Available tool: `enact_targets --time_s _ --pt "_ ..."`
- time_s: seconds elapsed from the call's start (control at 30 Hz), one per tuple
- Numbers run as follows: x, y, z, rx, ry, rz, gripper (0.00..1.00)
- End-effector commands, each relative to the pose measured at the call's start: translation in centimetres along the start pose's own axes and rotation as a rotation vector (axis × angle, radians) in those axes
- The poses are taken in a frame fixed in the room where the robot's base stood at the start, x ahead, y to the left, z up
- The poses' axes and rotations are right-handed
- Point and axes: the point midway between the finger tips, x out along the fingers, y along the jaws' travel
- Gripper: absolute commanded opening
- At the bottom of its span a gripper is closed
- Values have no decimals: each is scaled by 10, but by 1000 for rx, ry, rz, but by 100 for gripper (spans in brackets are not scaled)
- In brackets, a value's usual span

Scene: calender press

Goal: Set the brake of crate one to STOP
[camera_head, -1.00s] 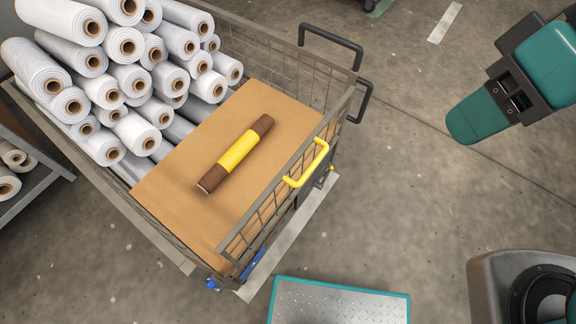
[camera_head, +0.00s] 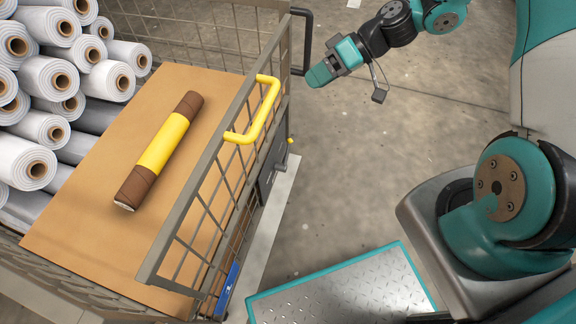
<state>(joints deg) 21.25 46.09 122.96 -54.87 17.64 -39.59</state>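A wire-mesh crate (camera_head: 215,185) fills the left of the head view; no number on it is readable. It has a yellow handle (camera_head: 262,118) on its near end's top rail. Below that end, a small dark fitting with a yellow tip (camera_head: 290,140) sticks out by a grey plate; it may be the brake lever, but its setting cannot be read. A blue part (camera_head: 229,287) shows low at the crate's front corner. My gripper (camera_head: 318,76) is right of the crate's far side, apart from it. Its fingers are too small and blurred together to tell open from shut.
The crate holds white rolls (camera_head: 52,80) and a brown board (camera_head: 95,220) with a brown-and-yellow roll (camera_head: 160,150) on it. A dark handle (camera_head: 303,40) juts from the crate's far corner. A teal-edged metal platform (camera_head: 345,290) lies at the bottom.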

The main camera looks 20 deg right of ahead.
Motion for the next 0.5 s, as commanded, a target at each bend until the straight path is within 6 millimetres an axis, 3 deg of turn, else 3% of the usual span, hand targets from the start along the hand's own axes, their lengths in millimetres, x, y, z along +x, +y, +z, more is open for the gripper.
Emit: enact_targets --time_s 0.03,0.2,0.33,0.5 --pt "29 54 36 27 63 -11 39" --pt "71 163 109 54 293 -2 39" --pt "95 217 156 73 431 31 39" --pt "110 249 189 87 531 67 39"
